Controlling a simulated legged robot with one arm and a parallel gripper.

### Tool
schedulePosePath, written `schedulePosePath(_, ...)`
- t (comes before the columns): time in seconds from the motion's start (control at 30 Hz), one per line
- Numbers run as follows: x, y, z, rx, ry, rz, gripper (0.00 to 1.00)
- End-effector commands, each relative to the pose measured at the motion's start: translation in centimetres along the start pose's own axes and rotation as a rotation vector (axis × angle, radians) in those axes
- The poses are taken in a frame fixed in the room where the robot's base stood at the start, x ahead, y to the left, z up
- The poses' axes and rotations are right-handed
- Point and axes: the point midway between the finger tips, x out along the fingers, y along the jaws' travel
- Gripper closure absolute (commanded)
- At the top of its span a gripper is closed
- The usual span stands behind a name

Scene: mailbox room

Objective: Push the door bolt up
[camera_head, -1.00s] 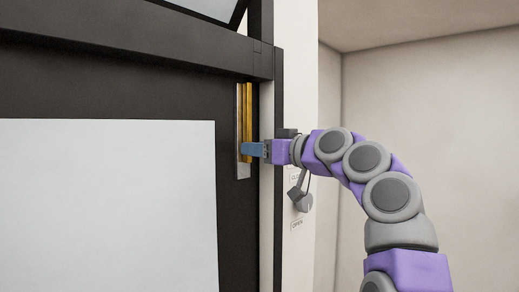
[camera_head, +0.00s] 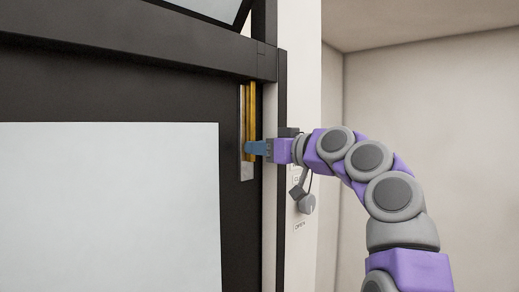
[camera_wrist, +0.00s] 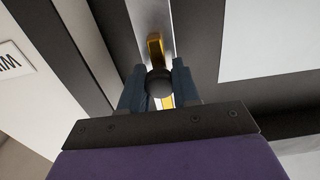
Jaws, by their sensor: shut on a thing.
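The door bolt (camera_head: 250,105) is a gold vertical bar on a silver plate (camera_head: 247,171) at the right edge of the dark door. In the wrist view the gold bolt (camera_wrist: 155,46) shows above a dark round knob (camera_wrist: 159,82). My gripper (camera_head: 250,148) reaches in from the right at the lower part of the bolt. In the wrist view my gripper (camera_wrist: 158,85) has its two blue fingers on either side of the knob, shut on it. The fingers hide part of the bolt's lower end.
The door (camera_head: 110,85) has a large pale panel (camera_head: 110,205). A dark frame bar (camera_head: 130,45) crosses above it. A grey device (camera_head: 304,200) hangs on the white wall strip right of the door. The right side shows a bare wall (camera_head: 430,110).

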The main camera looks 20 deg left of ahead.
Motion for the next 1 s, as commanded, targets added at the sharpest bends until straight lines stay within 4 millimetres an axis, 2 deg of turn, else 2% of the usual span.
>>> schedulePosePath(0.03, -0.1, 0.2, -1.0, -0.001, 0.001, 0.003, 1.00)
schedulePosePath(0.3, -0.1, 0.2, -4.1, -0.001, 0.004, 0.005, 1.00)
schedulePosePath(0.67, -0.2, 0.2, -4.5, -0.002, 0.010, 0.006, 1.00)
schedulePosePath(0.7, -0.2, 0.2, -4.5, -0.002, 0.011, 0.007, 0.67)
schedulePosePath(0.9, -0.2, 0.1, -4.5, -0.002, 0.008, 0.005, 0.48)
schedulePosePath(1.0, -0.2, 0.0, -4.4, -0.002, 0.006, 0.004, 0.47)
